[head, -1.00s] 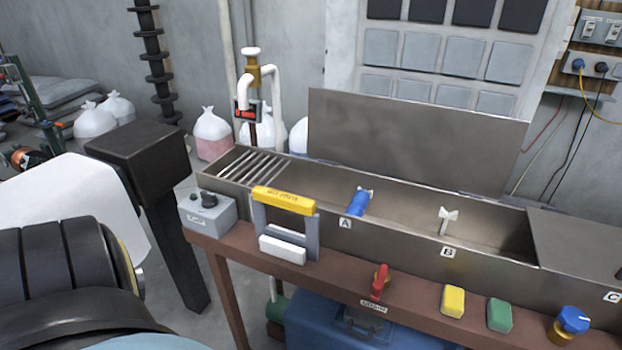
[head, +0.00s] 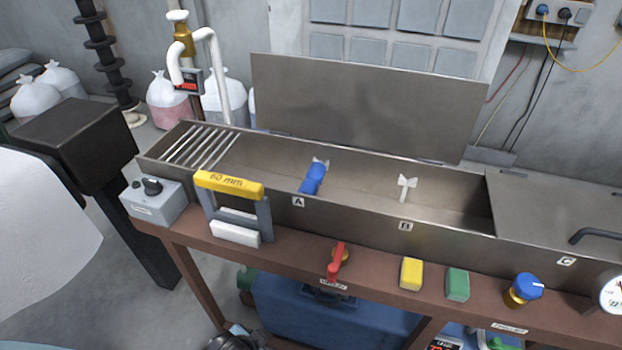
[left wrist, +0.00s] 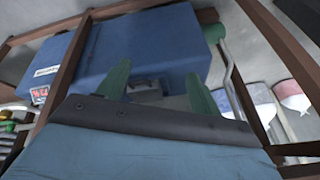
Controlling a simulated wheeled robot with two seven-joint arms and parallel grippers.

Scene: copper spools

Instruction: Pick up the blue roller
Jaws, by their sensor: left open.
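The blue roller (head: 312,178) lies in the long metal trough (head: 350,210), at the label A, with a pale winged piece at its far end. My left gripper (left wrist: 158,85) shows in the left wrist view as two green fingers spread apart with nothing between them. It points at a blue box (left wrist: 150,45) under the bench, away from the roller. Neither gripper can be made out in the head view.
A yellow-topped grey frame (head: 230,185) stands at the trough's front left. A red valve handle (head: 336,262), yellow block (head: 411,273), green block (head: 457,284) and blue knob (head: 528,287) line the bench front. A raised lid (head: 365,105) stands behind the trough.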

